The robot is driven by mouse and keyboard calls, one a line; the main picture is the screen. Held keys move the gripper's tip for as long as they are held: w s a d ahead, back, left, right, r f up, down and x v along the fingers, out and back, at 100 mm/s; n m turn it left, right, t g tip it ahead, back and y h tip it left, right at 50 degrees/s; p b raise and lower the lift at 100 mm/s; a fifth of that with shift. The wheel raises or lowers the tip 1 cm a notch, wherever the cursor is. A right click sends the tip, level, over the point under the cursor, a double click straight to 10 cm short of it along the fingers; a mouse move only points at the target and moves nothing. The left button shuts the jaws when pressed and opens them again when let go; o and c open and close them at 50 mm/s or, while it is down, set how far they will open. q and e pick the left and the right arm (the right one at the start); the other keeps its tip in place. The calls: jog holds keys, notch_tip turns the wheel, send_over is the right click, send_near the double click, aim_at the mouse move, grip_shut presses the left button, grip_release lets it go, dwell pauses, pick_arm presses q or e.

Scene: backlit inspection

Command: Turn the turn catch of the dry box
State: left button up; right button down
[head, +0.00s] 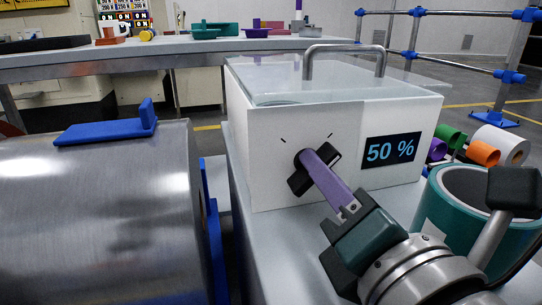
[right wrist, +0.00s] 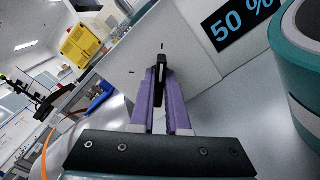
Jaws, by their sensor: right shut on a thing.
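The dry box (head: 400,115) is a white box with a clear lid, a metal handle on top and a display reading 50 % on its front. Its black turn catch (head: 299,184) sits on the front, slanting from lower left to upper right, with two short black marks above it. In the right wrist view the catch (right wrist: 161,61) points roughly at one mark. My right gripper (head: 308,157) has purple fingers, shut on the catch's grip bar; the fingers (right wrist: 161,78) hide part of it. My left gripper is out of view.
A teal round container (head: 437,215) stands close to the right of my right wrist. A big metal cylinder (head: 90,210) with a blue bracket (head: 105,131) fills the left. Coloured tubes (head: 484,152) lie at the right. A table with several parts stands behind.

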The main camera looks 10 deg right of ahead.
jog(key=c, duration=0.9)
grip_release()
jog(key=s, duration=0.4)
jog(key=s+b, duration=0.1)
jog(key=s, duration=0.4)
jog(key=shift+d+f, duration=0.15)
jog(key=shift+f, duration=0.05)
jog(key=shift+s+r+b, duration=0.15)
jog(key=shift+s+b, duration=0.15)
jog(key=shift+s, duration=0.2)
